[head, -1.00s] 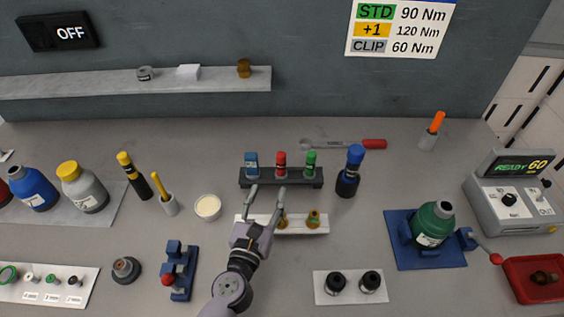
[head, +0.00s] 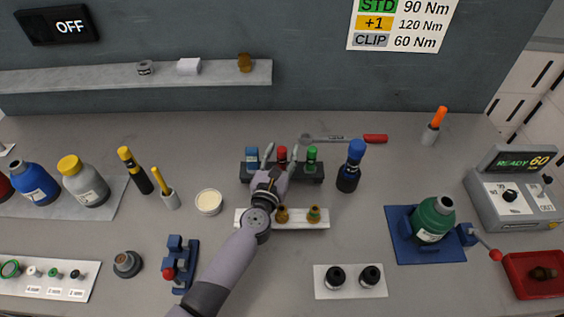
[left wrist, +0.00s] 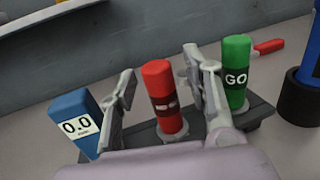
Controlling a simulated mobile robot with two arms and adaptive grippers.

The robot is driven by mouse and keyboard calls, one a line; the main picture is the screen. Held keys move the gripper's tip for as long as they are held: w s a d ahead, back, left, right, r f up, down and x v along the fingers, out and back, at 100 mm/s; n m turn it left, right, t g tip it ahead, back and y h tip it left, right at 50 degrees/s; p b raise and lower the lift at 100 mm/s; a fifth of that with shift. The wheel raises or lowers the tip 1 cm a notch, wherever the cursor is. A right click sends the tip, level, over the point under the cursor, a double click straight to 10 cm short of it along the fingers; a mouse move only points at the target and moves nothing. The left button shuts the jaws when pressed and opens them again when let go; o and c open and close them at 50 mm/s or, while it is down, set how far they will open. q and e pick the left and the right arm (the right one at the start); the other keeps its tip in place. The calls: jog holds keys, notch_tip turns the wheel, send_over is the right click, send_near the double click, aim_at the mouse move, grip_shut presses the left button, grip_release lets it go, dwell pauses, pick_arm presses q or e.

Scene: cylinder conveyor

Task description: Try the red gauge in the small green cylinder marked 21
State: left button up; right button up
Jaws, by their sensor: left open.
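The red gauge (head: 282,152) stands upright in a dark rack (head: 311,178), between a blue gauge with a 0.0 display (left wrist: 77,124) and a green gauge marked GO (left wrist: 236,72). My left gripper (head: 280,157) is open, with one finger on each side of the red gauge. In the left wrist view the red gauge (left wrist: 160,85) shows between the fingers, apparently untouched; its label is not readable. A green cylinder (head: 433,219) sits tilted in a blue cradle (head: 399,251) on the right; I cannot read a 21 on it. My right gripper is not in view.
A white holder (head: 300,225) with brass fittings lies in front of the rack, partly under my left arm. A blue-capped tool (head: 349,170) stands right of the rack, and a red-handled wrench (head: 345,139) lies behind. A torque console (head: 512,200) is at the far right.

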pick_arm(q)
jog(key=shift+s+r, duration=0.1)
jog(key=shift+s, duration=0.05)
jog(key=shift+c, duration=0.5)
grip_shut()
